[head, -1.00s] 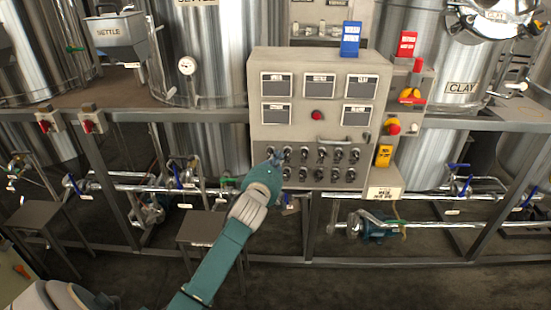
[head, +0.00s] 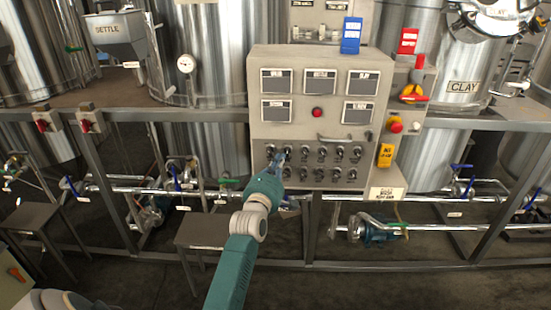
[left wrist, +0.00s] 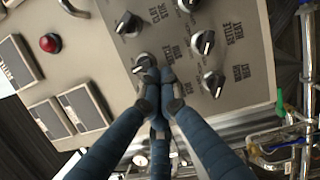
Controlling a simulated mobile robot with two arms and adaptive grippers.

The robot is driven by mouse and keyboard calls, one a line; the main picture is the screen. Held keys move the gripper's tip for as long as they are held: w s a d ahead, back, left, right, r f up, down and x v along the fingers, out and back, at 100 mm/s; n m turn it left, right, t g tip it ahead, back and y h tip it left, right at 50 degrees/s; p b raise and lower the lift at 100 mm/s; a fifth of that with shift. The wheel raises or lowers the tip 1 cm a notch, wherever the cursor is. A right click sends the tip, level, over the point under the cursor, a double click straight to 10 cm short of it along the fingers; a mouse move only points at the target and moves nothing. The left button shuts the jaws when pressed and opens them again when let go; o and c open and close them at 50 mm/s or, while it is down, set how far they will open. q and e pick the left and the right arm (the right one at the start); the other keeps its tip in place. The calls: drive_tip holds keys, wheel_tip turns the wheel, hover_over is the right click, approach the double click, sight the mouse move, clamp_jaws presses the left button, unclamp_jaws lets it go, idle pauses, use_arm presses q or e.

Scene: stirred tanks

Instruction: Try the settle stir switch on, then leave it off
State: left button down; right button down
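The grey control panel (head: 297,137) stands in the middle of the head view, with two rows of black rotary switches low on its face. My left gripper (head: 278,158) is at the left part of these rows and covers some switches. In the left wrist view, its fingertips (left wrist: 160,76) are close together, right beside a black knob (left wrist: 144,63); I cannot tell whether they touch it. Other knobs show to the right, one upper (left wrist: 203,42) and one lower (left wrist: 213,83). My right gripper is not in view.
A red button (head: 317,113) and several display windows sit above the switches. A grab bar (head: 343,139) crosses the panel at right. A red-and-yellow emergency button (head: 396,125) is beside it. Pipes and a steel frame rail (head: 210,115) run around the panel.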

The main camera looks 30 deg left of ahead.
use_arm(q)
drive_tip(key=n, duration=0.1)
drive_tip(key=n+b, duration=0.1)
drive_tip(key=d+n+t, duration=0.1)
drive_tip(key=n, duration=0.1)
drive_tip(key=shift+w+f+y+b, duration=0.25)
drive_tip(key=shift+f+y+b, duration=0.05)
drive_tip(key=shift+f+y, duration=0.1)
drive_tip(key=shift+r+n, duration=0.1)
drive_tip(key=shift+n, duration=0.3)
